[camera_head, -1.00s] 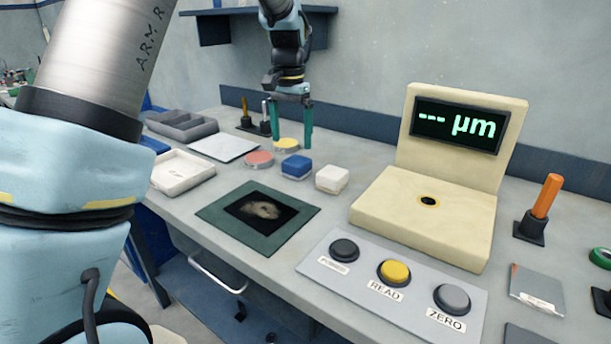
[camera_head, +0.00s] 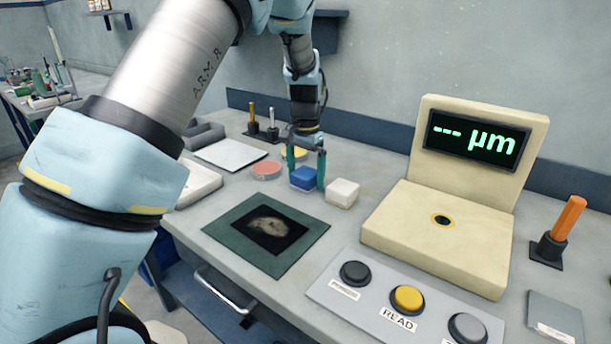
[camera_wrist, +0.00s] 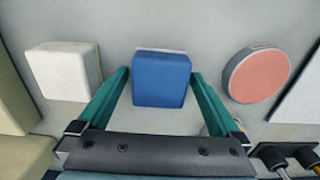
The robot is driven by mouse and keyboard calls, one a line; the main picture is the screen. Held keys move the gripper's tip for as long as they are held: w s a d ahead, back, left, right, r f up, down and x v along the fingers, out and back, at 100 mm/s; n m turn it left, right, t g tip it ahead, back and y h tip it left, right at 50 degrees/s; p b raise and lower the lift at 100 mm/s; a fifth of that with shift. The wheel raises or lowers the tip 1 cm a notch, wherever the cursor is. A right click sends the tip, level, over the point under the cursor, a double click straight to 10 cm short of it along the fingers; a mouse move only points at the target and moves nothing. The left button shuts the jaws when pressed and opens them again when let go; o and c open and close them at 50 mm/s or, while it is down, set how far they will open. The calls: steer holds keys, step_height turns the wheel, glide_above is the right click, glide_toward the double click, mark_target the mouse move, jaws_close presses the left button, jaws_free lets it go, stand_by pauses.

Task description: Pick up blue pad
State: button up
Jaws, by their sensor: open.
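The blue pad (camera_head: 303,178) is a small blue block with a white base on the grey bench, between a round red pad and a white block. It also shows in the wrist view (camera_wrist: 161,80). My gripper (camera_head: 306,172) is open over the blue pad, its green fingers pointing down. In the wrist view my gripper (camera_wrist: 160,75) has one finger on each side of the pad, with a visible gap at the tips. Whether the fingers touch the pad is not clear.
The white block (camera_head: 342,192) stands close on the right and the red round pad (camera_head: 266,170) close on the left. A yellow round pad (camera_head: 293,152) lies behind. A green mat (camera_head: 226,234) lies in front; the cream gauge (camera_head: 400,225) stands right.

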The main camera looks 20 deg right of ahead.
steer(key=shift+f, duration=0.3)
steer(key=c, duration=1.3)
